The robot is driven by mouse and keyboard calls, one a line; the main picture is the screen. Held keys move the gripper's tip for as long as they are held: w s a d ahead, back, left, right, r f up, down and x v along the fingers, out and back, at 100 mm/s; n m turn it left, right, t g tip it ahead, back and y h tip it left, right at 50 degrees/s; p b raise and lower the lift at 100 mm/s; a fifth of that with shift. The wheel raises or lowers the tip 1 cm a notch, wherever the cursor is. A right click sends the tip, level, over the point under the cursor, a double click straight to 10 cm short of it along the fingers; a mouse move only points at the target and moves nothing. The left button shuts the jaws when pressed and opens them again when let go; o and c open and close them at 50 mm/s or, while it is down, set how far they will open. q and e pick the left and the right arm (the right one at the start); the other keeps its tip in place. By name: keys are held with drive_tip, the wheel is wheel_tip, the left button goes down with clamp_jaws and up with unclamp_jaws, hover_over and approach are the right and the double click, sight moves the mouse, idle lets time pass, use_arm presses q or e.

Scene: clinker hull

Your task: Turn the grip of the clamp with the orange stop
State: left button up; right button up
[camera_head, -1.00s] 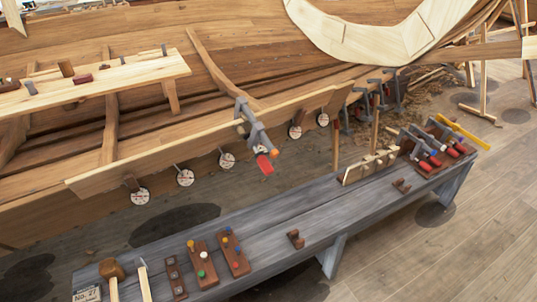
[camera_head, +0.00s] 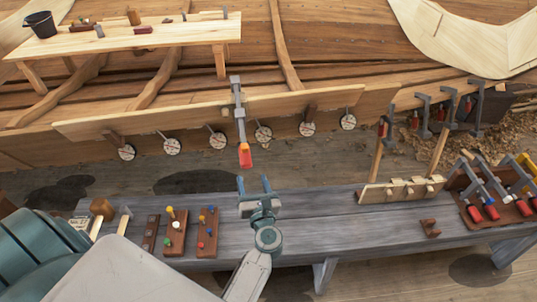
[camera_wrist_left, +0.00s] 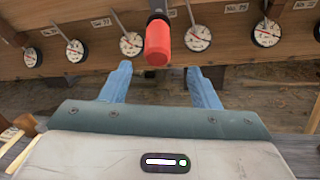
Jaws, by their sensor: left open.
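A grey bar clamp (camera_head: 239,112) grips the plank at the hull's side and hangs upright. Its red grip (camera_head: 245,159) points down, with an orange patch at its upper end, which may be the stop. The red grip also shows in the left wrist view (camera_wrist_left: 158,42), end towards me, above and between the fingers. My left gripper (camera_head: 254,186) is open and empty, just below the grip in the head view. Its two blue fingers (camera_wrist_left: 160,88) stand wide apart in the wrist view, not touching the grip. My right gripper is out of view.
Round dials (camera_head: 218,141) line the plank on both sides of the clamp. A grey bench (camera_head: 330,225) runs below, with peg blocks (camera_head: 177,233), a mallet (camera_head: 102,208) and a rack of red-gripped clamps (camera_head: 490,208). More clamps (camera_head: 447,105) hang at right.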

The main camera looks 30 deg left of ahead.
sight(245, 157)
use_arm(q)
drive_tip(key=shift+w+a+r+n, duration=0.2)
drive_tip(key=shift+r+n, duration=0.1)
drive_tip(key=p+x, duration=0.2)
drive_tip(key=x, duration=0.2)
drive_tip(key=shift+s+a+r, duration=0.1)
drive_tip(key=shift+a+r, duration=0.05)
drive_tip(key=p+x, duration=0.1)
drive_tip(key=x, duration=0.4)
drive_tip(key=shift+p, duration=0.3)
drive_tip(key=shift+w+a+f, duration=0.3)
drive_tip(key=shift+w+a, duration=0.1)
drive_tip(key=shift+w, duration=0.1)
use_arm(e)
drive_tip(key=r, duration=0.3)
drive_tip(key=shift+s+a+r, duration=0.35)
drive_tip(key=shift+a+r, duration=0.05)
use_arm(q)
drive_tip(key=c, duration=1)
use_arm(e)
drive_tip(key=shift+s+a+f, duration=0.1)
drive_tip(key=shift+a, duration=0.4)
